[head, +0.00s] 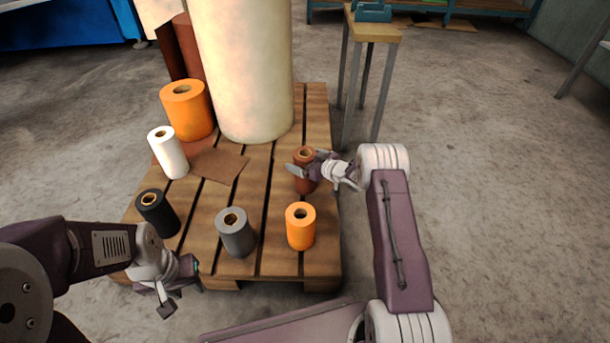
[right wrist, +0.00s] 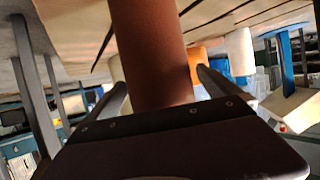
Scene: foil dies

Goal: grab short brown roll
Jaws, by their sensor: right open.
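The short brown roll (head: 304,184) stands upright on the right side of the wooden pallet, behind the small orange roll. My right gripper (head: 306,170) is at this roll, with its fingers spread on either side of it. In the right wrist view the brown roll (right wrist: 150,55) rises between the two open fingers (right wrist: 163,88); I cannot tell whether either finger touches it. My left gripper (head: 178,300) hangs empty in front of the pallet's near left corner; its fingers look apart.
The pallet (head: 318,110) also carries a small orange roll (head: 300,227), a grey roll (head: 235,232), a black roll (head: 157,213), a white roll (head: 168,153), a larger orange roll (head: 187,112) and a huge cream roll (head: 243,70). A small table (head: 375,32) stands behind right. Floor at right is clear.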

